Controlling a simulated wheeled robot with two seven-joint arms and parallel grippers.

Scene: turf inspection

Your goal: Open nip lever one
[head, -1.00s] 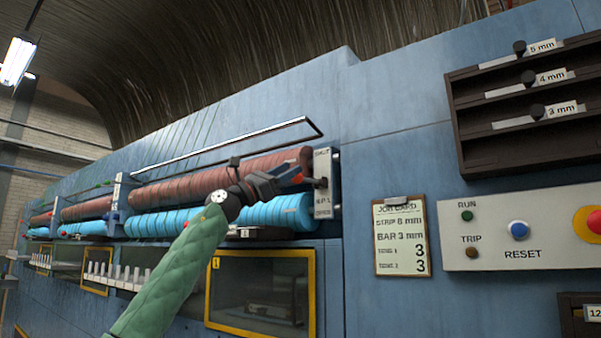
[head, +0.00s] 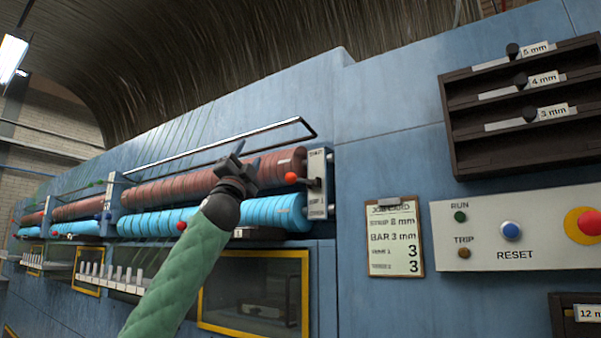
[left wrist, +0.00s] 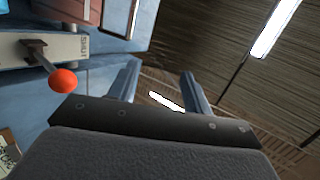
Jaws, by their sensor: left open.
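The nip lever has a red ball knob (head: 290,177) on a short dark arm. It sticks out to the left from a pale plate (head: 317,185) at the right end of the nearest rollers. The plate is marked SHUT near its top; its lower lettering is too small to read surely. My left gripper (head: 241,160) is open and empty, in front of the red-brown roller, to the left of the knob and apart from it. In the left wrist view the knob (left wrist: 63,80) lies left of the open fingers (left wrist: 160,88), outside them. My right gripper is not in view.
Red-brown rollers (head: 150,192) and blue rollers (head: 275,211) run off to the left. A yellow-framed window (head: 252,290) is below. To the right are a job card (head: 394,238), a button panel (head: 480,260) and a dark rack (head: 455,130).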

